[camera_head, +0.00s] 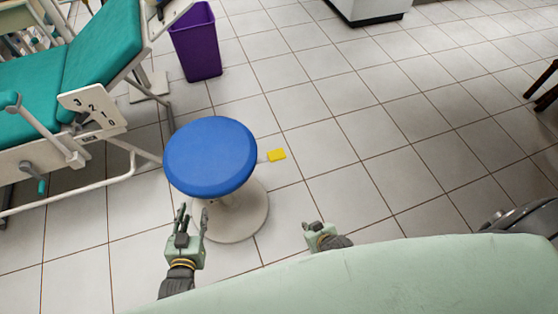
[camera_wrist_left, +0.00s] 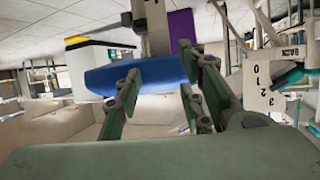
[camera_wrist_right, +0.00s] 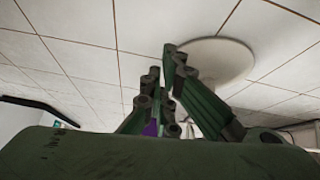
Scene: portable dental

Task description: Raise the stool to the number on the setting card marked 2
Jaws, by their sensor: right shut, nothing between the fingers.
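The stool has a round blue seat (camera_head: 210,155) above a pale round base (camera_head: 255,212). A yellow tab (camera_head: 277,155) on a short stem sticks out at the right under the seat. My left gripper (camera_head: 190,212) is open and empty just in front of the seat, with its fingers apart. In the left wrist view the blue seat (camera_wrist_left: 145,73) shows beyond the open fingers. My right gripper (camera_head: 313,227) is shut and empty, right of the base and apart from it. The right wrist view shows the base (camera_wrist_right: 225,58) beyond its fingers. I cannot make out a setting card marked 2.
A teal dental chair (camera_head: 95,45) stands at the left, with a white plate (camera_head: 92,103) numbered 3, 2, 1, 0 near the stool. A purple bin (camera_head: 196,45) stands behind the stool.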

